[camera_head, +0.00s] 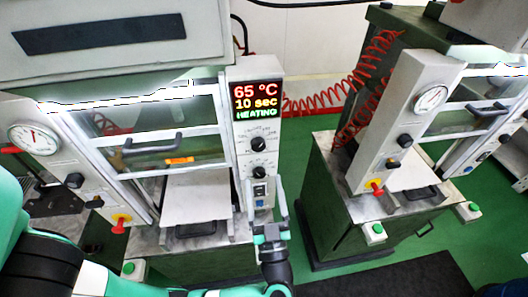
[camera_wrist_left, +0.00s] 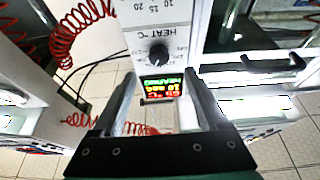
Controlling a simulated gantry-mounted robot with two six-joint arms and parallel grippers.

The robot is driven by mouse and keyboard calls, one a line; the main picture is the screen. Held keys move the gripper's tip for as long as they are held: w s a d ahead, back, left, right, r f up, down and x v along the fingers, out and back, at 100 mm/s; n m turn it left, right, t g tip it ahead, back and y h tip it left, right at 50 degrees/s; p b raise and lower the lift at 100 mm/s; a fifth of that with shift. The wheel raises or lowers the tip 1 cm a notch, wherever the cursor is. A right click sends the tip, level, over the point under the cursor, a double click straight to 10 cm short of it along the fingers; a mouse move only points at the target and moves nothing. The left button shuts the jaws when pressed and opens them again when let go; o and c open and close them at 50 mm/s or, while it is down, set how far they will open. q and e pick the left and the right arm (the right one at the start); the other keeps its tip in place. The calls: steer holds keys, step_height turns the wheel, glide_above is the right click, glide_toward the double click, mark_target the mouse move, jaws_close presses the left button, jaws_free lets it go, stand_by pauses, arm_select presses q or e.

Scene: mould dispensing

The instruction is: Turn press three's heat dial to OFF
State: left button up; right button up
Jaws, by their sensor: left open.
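The press panel beside my left gripper has a lit display (camera_head: 256,101) reading 65 °C, 10 sec and HEATING. A black heat dial (camera_head: 258,144) sits just below the display, with a second dial (camera_head: 257,172) under it. In the left wrist view, the panel appears inverted and the heat dial (camera_wrist_left: 159,53) is beside its HEAT °C label. My left gripper (camera_head: 264,182) is open and empty in front of the lower panel. Its fingers (camera_wrist_left: 160,78) point toward the dial without closing around it. No press number is readable. My right gripper is out of view.
A blue switch (camera_head: 259,190) is low on the panel. The press's bare plate (camera_head: 197,196) lies left of it. A second press (camera_head: 408,120) stands right, with red coiled hoses (camera_head: 318,103) between them. Green floor (camera_head: 470,240) is open at right.

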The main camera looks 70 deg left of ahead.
mark_target(259, 149)
arm_select(q)
steer(key=p+x, duration=0.1)
steer(key=x, duration=0.7)
steer(key=shift+w+a+r+p, duration=0.15)
steer(key=shift+a+r+p, duration=0.05)
steer(key=shift+a+p, duration=0.1)
steer(key=shift+c, duration=0.2)
jaws_close()
